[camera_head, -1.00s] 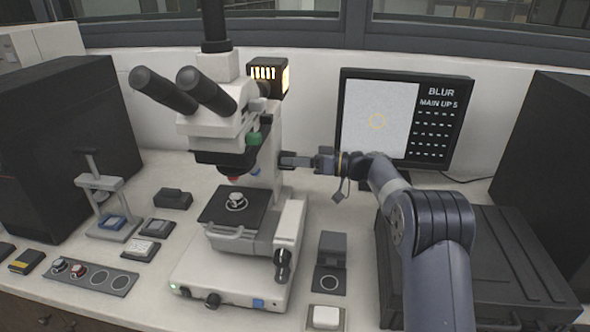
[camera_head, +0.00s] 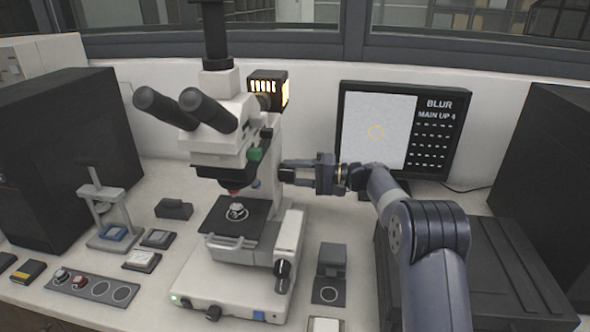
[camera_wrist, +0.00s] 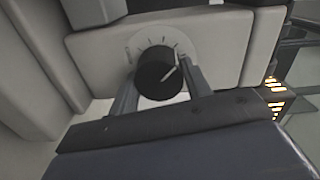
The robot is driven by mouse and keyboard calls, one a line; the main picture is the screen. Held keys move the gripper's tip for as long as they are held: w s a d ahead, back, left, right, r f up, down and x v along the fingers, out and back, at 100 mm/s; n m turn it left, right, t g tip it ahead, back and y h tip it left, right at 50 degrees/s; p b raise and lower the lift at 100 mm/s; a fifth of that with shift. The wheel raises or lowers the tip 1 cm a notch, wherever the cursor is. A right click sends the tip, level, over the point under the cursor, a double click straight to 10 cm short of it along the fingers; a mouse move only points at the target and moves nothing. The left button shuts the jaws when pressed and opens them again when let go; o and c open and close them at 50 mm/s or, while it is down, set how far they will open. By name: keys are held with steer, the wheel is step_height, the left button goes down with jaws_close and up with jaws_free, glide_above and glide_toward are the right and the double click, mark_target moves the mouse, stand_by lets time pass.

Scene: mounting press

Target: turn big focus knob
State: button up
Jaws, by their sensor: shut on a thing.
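The microscope (camera_head: 240,283) stands in the middle of the bench. My gripper (camera_head: 287,172) reaches its column from the right. In the wrist view, the big focus knob (camera_wrist: 158,74) is a round black knob with a white pointer line, in front of a pale plate with tick marks. My gripper's two fingers (camera_wrist: 160,84) are shut on this knob, one on each side. The pointer line slants up to the right. In the head view the knob is hidden by the gripper. The monitor (camera_head: 376,130) reads "BLUR" and "MAIN UP 4".
A smaller black knob (camera_head: 282,268) is low on the microscope's right side. A dark case (camera_head: 500,270) lies under my arm at the right. A small grey block stand (camera_head: 330,260) stands between them. Bare bench shows around the microscope's base.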

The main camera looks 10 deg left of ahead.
steer(key=m+p, duration=0.3)
steer(key=m, duration=0.3)
steer(key=shift+r, duration=0.1)
steer(key=m+p, duration=0.3)
steer(key=m, duration=0.2)
steer(key=shift+m, duration=0.3)
steer(key=m+p, duration=0.3)
steer(key=m, duration=0.3)
steer(key=shift+g, duration=0.3)
steer(key=m, duration=0.2)
steer(key=m+p, duration=0.2)
steer(key=m, duration=0.1)
steer(key=shift+f+m, duration=0.3)
steer(key=o, duration=1)
steer(key=shift+d, duration=0.1)
steer(key=d+b, duration=0.2)
steer(key=d, duration=0.8)
steer(key=shift+w+d+b, duration=0.3)
steer(key=shift+w+b, duration=0.1)
